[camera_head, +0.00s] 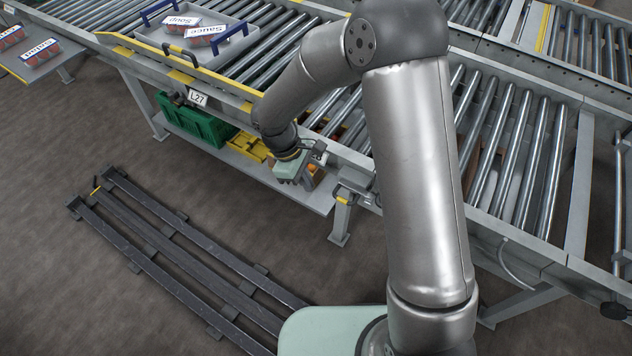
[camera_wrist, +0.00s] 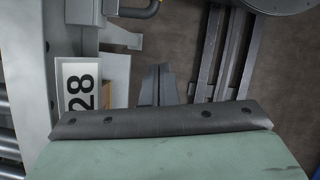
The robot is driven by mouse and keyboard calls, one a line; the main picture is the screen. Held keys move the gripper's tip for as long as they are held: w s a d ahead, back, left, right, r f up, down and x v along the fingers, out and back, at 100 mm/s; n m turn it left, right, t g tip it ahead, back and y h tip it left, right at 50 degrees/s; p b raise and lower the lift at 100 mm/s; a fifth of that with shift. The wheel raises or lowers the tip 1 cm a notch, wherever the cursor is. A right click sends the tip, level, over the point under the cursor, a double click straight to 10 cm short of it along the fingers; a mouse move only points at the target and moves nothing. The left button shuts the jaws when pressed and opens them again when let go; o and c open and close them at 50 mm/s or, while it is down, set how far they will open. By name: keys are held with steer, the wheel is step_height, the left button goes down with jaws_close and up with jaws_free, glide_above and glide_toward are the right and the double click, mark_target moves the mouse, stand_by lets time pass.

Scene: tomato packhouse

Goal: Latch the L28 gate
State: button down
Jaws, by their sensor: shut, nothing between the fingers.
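My gripper (camera_head: 308,182) is at the side of the roller conveyor, over the lower shelf, with its fingers together and empty. In the wrist view the closed fingers (camera_wrist: 158,86) stand to the right of a white label plate (camera_wrist: 80,86) reading "28"; its first letter is not visible. A dark bent handle (camera_wrist: 140,11) is beyond the label at the top edge, apart from the fingers. In the head view, latch hardware (camera_head: 354,190) with a yellow part sits on the frame just right of my gripper. The L28 gate's own position cannot be made out.
Label L27 (camera_head: 197,98) and a yellow-edged gate (camera_head: 190,75) are to the left. Dark floor rails (camera_head: 175,245) run below; floor between is clear.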

steer(key=p+v, duration=0.2)
steer(key=v, duration=0.8)
steer(key=shift+d+p, duration=0.15)
steer(key=shift+p, duration=0.2)
steer(key=shift+s, duration=0.1)
steer(key=s+d+r+m+p, duration=0.2)
steer(key=d+r+p, duration=0.25)
steer(key=r, duration=0.35)
steer(key=s+d+r+m+y+p, duration=0.1)
steer(key=s+d+r+m+p, duration=0.15)
steer(key=d+r+p, duration=0.35)
steer(key=s+d+r+m+p, duration=0.2)
steer(key=r+p, duration=0.2)
steer(key=r, duration=0.5)
steer(key=s+d+r+m+t+y+p, duration=0.1)
steer(key=s+d+r+m+p, duration=0.2)
steer(key=s+r+p, duration=0.2)
steer(key=s+d+r+m+t+y+p, duration=0.1)
steer(key=s+d+r+m+y+p, duration=0.1)
steer(key=s+r+p, duration=0.4)
step_height(320, 180, up, 2)
steer(key=shift+s+d+r+m, duration=0.15)
steer(key=shift+s+d+m, duration=0.4)
steer(key=shift+d+m, duration=0.4)
